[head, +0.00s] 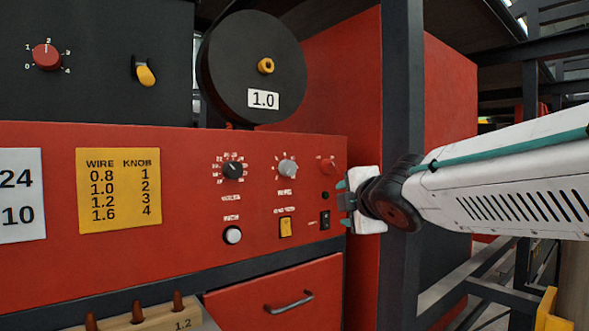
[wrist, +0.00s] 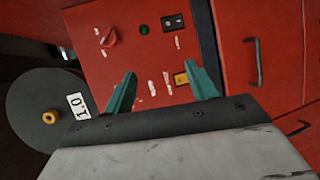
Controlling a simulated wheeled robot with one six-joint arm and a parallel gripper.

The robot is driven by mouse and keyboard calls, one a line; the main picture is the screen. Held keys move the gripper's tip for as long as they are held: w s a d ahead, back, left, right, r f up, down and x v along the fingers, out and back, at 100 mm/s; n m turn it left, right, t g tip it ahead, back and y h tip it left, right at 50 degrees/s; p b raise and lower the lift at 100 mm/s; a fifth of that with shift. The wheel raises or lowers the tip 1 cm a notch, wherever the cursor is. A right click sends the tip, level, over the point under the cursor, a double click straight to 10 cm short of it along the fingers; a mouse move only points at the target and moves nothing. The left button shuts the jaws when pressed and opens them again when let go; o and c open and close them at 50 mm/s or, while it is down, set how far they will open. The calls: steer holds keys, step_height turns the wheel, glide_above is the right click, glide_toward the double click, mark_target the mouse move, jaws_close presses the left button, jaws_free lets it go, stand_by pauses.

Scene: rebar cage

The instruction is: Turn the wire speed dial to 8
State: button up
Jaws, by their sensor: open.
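On the red machine panel (head: 120,255) are two round dials with printed scales. One has a black knob (head: 232,170), the other a grey knob (head: 288,168). Their labels are too blurred to tell which is the wire speed dial, and I cannot read their settings. My gripper (head: 345,195) is at the panel's right edge, right of both dials and apart from them. In the wrist view its teal fingers (wrist: 160,70) are spread, with nothing held between them. Neither dial shows clearly there.
A red knob (head: 327,165), a black rocker (head: 325,220), a yellow switch (head: 285,227) and a white button (head: 233,235) share the panel. A yellow wire/knob chart (head: 118,190) is at left. A black spool (head: 235,70) marked 1.0 stands above. A dark post (head: 400,90) rises behind my arm.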

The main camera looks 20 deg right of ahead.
mark_target(291, 168)
steer(key=w+a+r+n+t+y, duration=0.1)
steer(key=w+a+r+n+y, duration=0.1)
steer(key=w+n, duration=0.1)
steer(key=w+a+r+n+y, duration=0.1)
steer(key=w+a+r+n, duration=0.1)
steer(key=w+a+n, duration=0.1)
steer(key=w+a+r+n+t+y, duration=0.1)
steer(key=w+a+r+n+y, duration=0.1)
steer(key=w+n, duration=0.2)
steer(key=shift+w+a+r+t+y, duration=0.15)
steer(key=shift+w+r+t+y, duration=0.2)
steer(key=shift+w, duration=0.35)
steer(key=c, duration=1)
